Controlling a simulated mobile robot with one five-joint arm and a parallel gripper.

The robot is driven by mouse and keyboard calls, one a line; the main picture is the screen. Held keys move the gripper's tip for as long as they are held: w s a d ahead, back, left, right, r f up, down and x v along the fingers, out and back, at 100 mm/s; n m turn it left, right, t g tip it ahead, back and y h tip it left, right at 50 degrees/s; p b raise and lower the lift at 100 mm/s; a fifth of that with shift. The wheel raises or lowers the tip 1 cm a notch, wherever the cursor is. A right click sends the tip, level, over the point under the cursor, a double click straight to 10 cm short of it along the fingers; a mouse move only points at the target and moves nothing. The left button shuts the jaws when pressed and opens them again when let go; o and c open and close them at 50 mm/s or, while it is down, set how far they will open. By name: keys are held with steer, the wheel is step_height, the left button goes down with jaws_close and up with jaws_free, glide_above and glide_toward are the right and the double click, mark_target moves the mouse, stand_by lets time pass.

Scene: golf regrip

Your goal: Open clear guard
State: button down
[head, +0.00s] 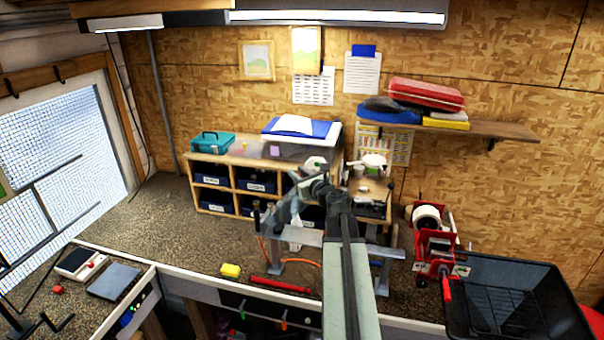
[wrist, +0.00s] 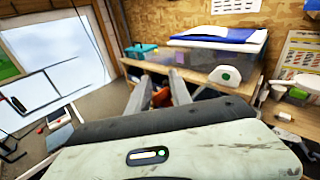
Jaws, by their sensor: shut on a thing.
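My gripper (head: 262,216) is over the workbench, in front of the wooden cubby shelf. In the wrist view its two fingers (wrist: 158,98) reach away from me, closed around a small orange-red part (wrist: 160,97). What this part belongs to is hidden by my wrist. I cannot make out the clear guard for certain in either view; any clear panel near my fingers is too faint to tell. A grey metal stand (head: 305,237) is beneath my arm, partly covered by it.
The cubby shelf (head: 231,167) carries a teal toolbox (head: 212,142) and a clear bin (head: 290,148) with a blue lid. A red machine (head: 436,245) and black tray (head: 515,300) are at right.

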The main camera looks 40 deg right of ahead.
steer(key=shift+w+a+f+y, duration=0.1)
steer(key=shift+w+a+y, duration=0.15)
steer(key=shift+a, duration=0.3)
steer(key=c, duration=1.2)
jaws_free()
steer(key=shift+a, duration=0.1)
steer(key=shift+w+a+f, duration=0.1)
steer(key=shift+w+a, duration=0.1)
steer(key=shift+w, duration=0.1)
steer(key=shift+d, duration=0.2)
steer(key=shift+d, duration=0.1)
steer(key=shift+s, duration=0.1)
steer(key=s, duration=0.5)
steer(key=s+a, duration=0.1)
steer(key=s, duration=0.1)
steer(key=shift+s+r+p, duration=0.2)
steer(key=shift+r+p, duration=0.15)
steer(key=shift+p, duration=0.05)
